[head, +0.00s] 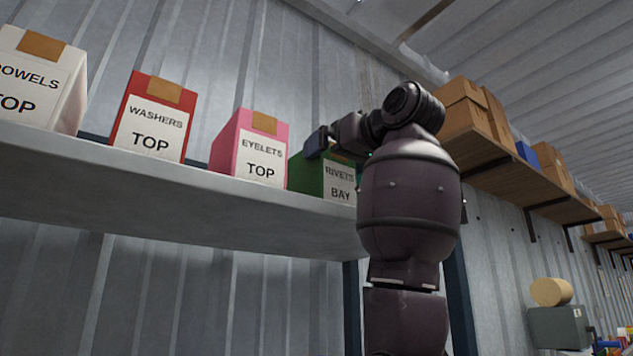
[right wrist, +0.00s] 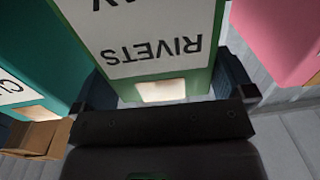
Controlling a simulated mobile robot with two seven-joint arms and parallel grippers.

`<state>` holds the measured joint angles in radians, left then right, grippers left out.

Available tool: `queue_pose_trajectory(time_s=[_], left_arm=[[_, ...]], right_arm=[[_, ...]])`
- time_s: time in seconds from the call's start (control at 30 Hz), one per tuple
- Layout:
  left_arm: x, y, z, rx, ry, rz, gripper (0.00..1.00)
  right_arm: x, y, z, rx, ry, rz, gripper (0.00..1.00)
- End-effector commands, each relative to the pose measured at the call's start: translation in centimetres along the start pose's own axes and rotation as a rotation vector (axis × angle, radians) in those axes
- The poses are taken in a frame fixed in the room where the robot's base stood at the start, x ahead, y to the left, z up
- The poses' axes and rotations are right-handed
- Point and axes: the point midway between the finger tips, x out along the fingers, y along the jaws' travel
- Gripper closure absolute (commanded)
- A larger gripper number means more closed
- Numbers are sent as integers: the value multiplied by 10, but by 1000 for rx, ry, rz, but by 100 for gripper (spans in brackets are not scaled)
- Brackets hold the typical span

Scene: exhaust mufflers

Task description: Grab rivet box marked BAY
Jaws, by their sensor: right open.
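The green rivet box (head: 306,176), with a white label reading RIVETS and BAY, stands on the shelf, its right part hidden behind my right arm. In the right wrist view the same box (right wrist: 150,42) appears upside down, with its RIVETS label and a pale tan patch near the gripper. My right gripper (head: 322,143) is at the top of the box. In the wrist view its two fingers (right wrist: 163,82) stand apart, one on each side of the box; contact cannot be told. My left gripper is not in view.
On the grey shelf (head: 150,200), a pink EYELETS box (head: 226,140) stands close left of the rivet box, then a red WASHERS box (head: 125,108) and a white box (head: 72,95). A teal box (right wrist: 35,50) stands on the other side. A wall shelf with cartons (head: 462,105) is at right.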

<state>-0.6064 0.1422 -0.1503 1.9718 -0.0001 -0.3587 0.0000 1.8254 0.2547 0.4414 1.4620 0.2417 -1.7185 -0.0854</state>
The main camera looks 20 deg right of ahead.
Motion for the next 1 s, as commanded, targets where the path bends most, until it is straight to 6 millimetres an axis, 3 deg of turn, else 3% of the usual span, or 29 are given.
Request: queue_pose_trajectory(time_s=[0.2,0.5,0.83,1.0], left_arm=[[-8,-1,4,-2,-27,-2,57],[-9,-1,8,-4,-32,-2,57],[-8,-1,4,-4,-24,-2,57],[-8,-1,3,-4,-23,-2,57]], right_arm=[[24,0,-1,0,-1,0,0],[27,0,0,-1,1,1,2],[26,0,0,0,1,0,52],[26,0,-1,-1,5,0,54]])
